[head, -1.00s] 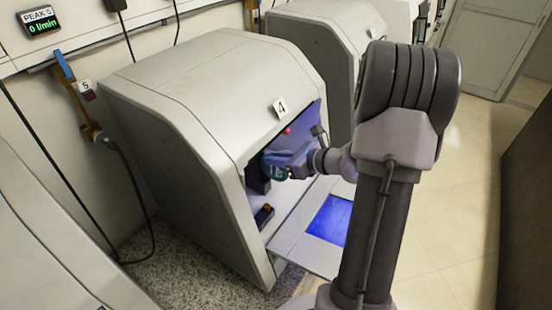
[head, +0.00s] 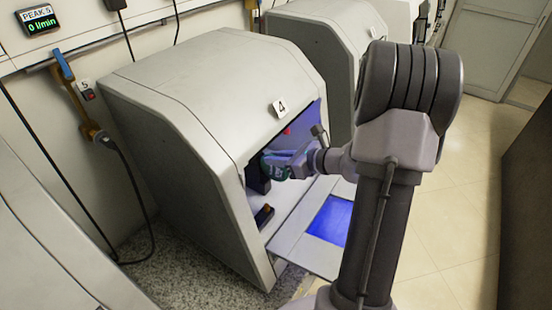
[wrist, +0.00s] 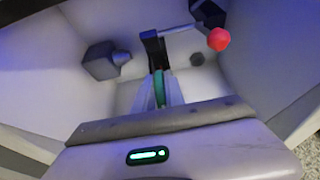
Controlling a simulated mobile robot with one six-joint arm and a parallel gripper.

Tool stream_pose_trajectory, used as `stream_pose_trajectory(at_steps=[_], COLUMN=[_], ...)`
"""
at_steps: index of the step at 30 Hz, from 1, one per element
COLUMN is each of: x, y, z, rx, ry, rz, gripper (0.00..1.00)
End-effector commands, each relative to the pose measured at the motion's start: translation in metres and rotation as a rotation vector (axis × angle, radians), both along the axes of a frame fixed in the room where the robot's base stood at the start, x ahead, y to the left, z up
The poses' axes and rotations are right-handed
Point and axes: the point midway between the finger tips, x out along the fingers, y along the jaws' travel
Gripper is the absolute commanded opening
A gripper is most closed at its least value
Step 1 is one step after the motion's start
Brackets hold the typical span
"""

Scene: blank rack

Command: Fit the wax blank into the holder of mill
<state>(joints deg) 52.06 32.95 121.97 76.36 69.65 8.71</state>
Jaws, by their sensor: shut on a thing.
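The wax blank (head: 272,168) is a green disc inside the open mill (head: 205,95) marked 4. My gripper (head: 288,169) reaches in through the front opening and is shut on the blank. In the wrist view the blank (wrist: 159,89) shows edge-on as a narrow green strip between my fingertips (wrist: 165,93). A dark bracket, seemingly the holder (wrist: 152,48), stands just beyond the blank and close in line with it. I cannot tell whether the blank touches it or sits in it.
A lever with a red knob (wrist: 219,39) is to the right of the bracket. A grey block with a stub (wrist: 105,61) is to its left. The mill's lowered door with a blue window (head: 330,220) lies below my arm. Another mill (head: 318,45) stands behind.

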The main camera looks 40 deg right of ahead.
Motion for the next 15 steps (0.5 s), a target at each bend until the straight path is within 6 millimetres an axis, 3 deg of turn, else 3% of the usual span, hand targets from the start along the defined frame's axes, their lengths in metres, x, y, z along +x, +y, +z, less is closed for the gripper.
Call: stream_pose_trajectory(at_steps=[15], x=[0.0059], y=[0.0022], z=[-0.0021], rx=[0.0], ry=[0.0], rz=[0.001], gripper=[0.0])
